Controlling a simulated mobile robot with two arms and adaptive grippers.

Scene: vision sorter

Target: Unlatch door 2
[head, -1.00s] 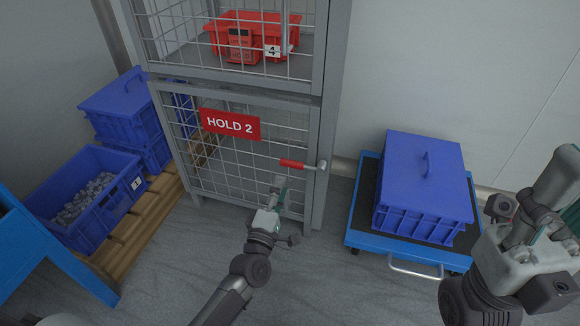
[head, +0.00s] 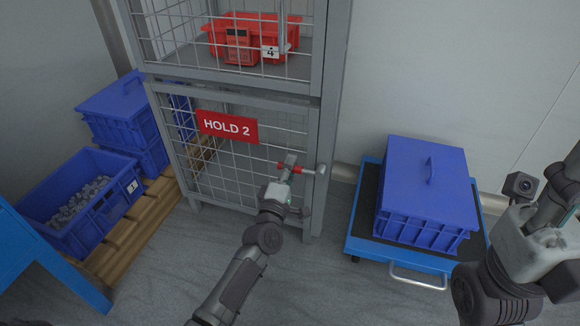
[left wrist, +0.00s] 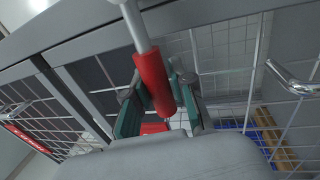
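Door 2 (head: 240,172) is the lower wire-mesh door of a grey cage, with a red "HOLD 2" sign (head: 228,126). Its latch handle (head: 284,167) has a red grip and lies level at the door's right side, with a metal end on the frame post. My left gripper (head: 290,160) is at the red grip. In the left wrist view the red grip (left wrist: 154,80) lies between the two green-padded fingers (left wrist: 160,103), which stand apart with a gap showing on the left. My right gripper (head: 562,180) is at the right edge, its fingertips unclear.
The upper cage bay holds a red crate (head: 222,47) marked 4. Blue crates (head: 92,215) stand on a wooden pallet (head: 125,232) at left. A lidded blue crate (head: 425,185) sits on a blue trolley (head: 362,240) at right. Grey floor lies clear before the cage.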

